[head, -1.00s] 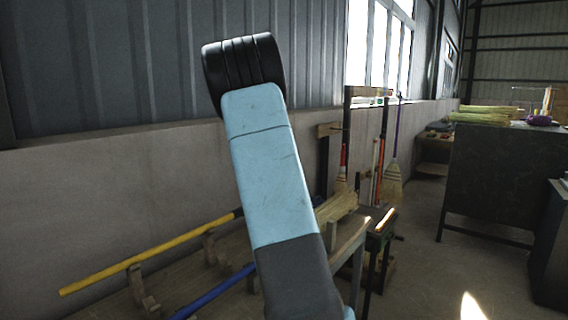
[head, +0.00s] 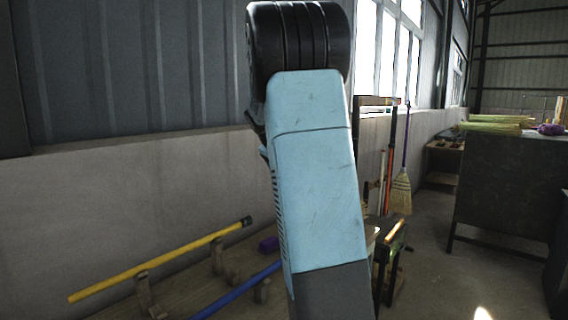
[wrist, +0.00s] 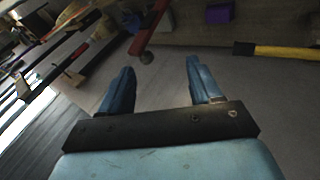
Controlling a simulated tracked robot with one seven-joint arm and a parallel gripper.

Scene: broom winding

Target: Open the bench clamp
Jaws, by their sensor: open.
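My gripper (wrist: 158,66) shows in the wrist view with its two blue fingers spread apart and nothing between them. Just beyond the fingertips, nearer the left finger, is a red bar (wrist: 151,30) with a dark round knob at its end. It may be the bench clamp's lever; the fingers appear apart from it. The clamp's body cannot be made out. In the head view my blue arm stands upright and hides my gripper and the middle of the bench.
A yellow pole (head: 160,264) and a blue pole (head: 235,291) rest on wooden supports. A broom (head: 402,190) stands by the wall. A dark table (head: 510,190) is at right, with open floor before it.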

